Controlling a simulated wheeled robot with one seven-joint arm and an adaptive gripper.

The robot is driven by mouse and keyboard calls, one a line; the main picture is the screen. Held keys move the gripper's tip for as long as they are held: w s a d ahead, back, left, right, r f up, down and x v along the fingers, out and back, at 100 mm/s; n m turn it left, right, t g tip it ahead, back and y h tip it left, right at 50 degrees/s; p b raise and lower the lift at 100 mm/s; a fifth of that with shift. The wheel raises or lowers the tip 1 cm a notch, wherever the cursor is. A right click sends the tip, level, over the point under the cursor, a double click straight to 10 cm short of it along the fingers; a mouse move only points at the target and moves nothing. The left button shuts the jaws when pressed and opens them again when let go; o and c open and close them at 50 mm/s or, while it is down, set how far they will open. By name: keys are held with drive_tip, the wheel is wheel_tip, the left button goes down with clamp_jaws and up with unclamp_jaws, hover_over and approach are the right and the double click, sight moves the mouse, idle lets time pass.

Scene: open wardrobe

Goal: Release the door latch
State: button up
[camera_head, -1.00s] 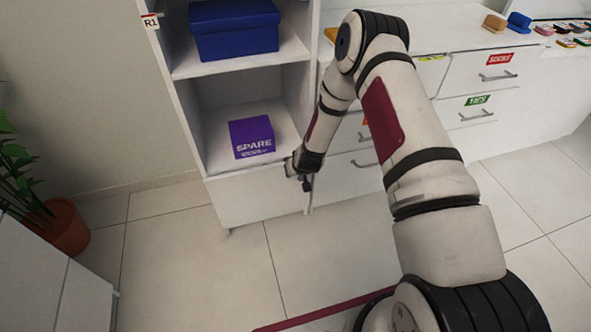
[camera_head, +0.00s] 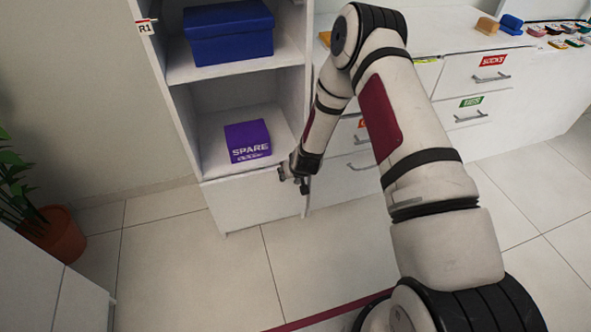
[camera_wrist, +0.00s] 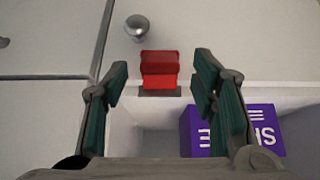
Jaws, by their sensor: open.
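A red latch (camera_wrist: 160,70) on a dark base plate sits on the pale panel's edge in the wrist view. My gripper (camera_wrist: 161,78) is open. Its two green-padded fingers stand left and right of the latch, with a gap on each side. Whether a finger touches the latch cannot be told. A round metal knob (camera_wrist: 137,28) is on the pale door panel (camera_wrist: 215,35) just beyond the latch. In the head view my gripper (camera_head: 293,178) is at the lower right front edge of the wardrobe (camera_head: 255,200). The latch cannot be made out there.
A purple SPARE box (camera_head: 248,141) stands on the lower shelf; it also shows in the wrist view (camera_wrist: 232,128). A blue box (camera_head: 229,32) is above it. Drawers with labels (camera_head: 490,76) are on the right. A potted plant (camera_head: 57,236) is left. The tiled floor (camera_head: 190,270) in front is clear.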

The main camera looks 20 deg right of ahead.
drive_tip(key=v, duration=1)
drive_tip(key=s+r+g, duration=0.1)
drive_tip(key=s+r, duration=0.4)
drive_tip(key=r, duration=0.4)
drive_tip(key=s+a+r+n+g, duration=0.1)
drive_tip(key=s+r, duration=0.3)
drive_tip(key=r, duration=0.5)
drive_tip(key=s+r+g, duration=0.1)
drive_tip(key=s+r, duration=0.4)
drive_tip(key=r, duration=0.4)
drive_tip(key=s+r+g, duration=0.1)
drive_tip(key=s+r, duration=0.2)
drive_tip(key=s, duration=0.6)
drive_tip(key=s+d+r+m+g, duration=0.1)
drive_tip(key=s+r, duration=0.2)
drive_tip(key=s, duration=0.7)
drive_tip(key=s+r+g, duration=0.1)
drive_tip(key=s+r, duration=0.3)
drive_tip(key=s, duration=0.5)
wheel_tip(320, 180, up, 24)
drive_tip(key=t+p, duration=0.3)
drive_tip(key=p, duration=2)
drive_tip(key=shift+r, duration=0.15)
